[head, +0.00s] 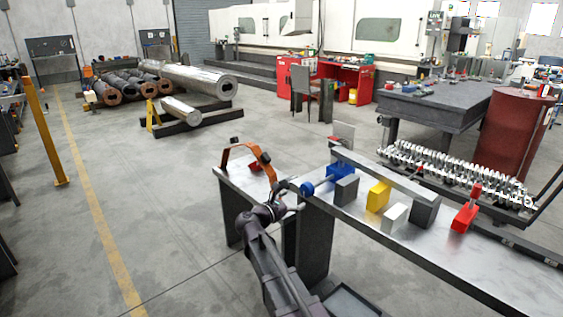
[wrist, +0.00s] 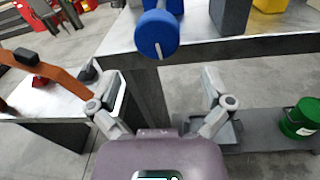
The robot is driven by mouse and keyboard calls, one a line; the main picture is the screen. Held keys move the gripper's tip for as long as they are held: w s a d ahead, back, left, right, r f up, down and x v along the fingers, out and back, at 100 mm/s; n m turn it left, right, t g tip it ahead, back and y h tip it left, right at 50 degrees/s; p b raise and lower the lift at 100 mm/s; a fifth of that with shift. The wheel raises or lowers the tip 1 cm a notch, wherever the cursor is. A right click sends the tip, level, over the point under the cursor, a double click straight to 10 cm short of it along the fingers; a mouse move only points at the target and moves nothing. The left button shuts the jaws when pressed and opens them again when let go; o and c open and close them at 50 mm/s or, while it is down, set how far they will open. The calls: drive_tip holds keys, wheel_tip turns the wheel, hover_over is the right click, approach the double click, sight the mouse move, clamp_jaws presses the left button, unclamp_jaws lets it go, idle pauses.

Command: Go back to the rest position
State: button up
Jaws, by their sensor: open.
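My gripper (wrist: 163,92) is open and empty in the wrist view, its two fingers spread apart in front of the workbench edge. In the head view my gripper (head: 290,197) is beside the near left end of the long metal workbench (head: 440,245), close to a blue round-ended part (head: 307,189). That blue part (wrist: 156,35) shows at the top of the wrist view, beyond the fingers and apart from them. Nothing is held between the fingers.
Grey, yellow (head: 378,196) and white (head: 395,216) blocks and a red piece (head: 465,215) stand on the workbench. An orange arched frame (head: 243,150) stands on the lower side table. A green bucket (wrist: 299,121) shows at right in the wrist view. Open floor lies at left.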

drive_tip(key=s+d+f+m+g+y, duration=0.5)
drive_tip(key=s+d+f+m+g, duration=0.2)
drive_tip(key=s+d+f+m, duration=0.35)
drive_tip(key=s+a+f+m+g+y, duration=0.2)
drive_tip(key=s+f+m+y, duration=0.2)
drive_tip(key=s+m, duration=0.3)
drive_tip(key=s+a+f+m+g+y, duration=0.25)
drive_tip(key=s+f+m+y, duration=0.2)
drive_tip(key=s+m, duration=0.25)
wheel_tip(320, 180, up, 23)
drive_tip(key=p, duration=2.1)
drive_tip(key=shift+a+f+p, duration=0.2)
drive_tip(key=shift+a+p, duration=0.05)
drive_tip(key=shift+p, duration=0.1)
drive_tip(key=shift+s, duration=0.1)
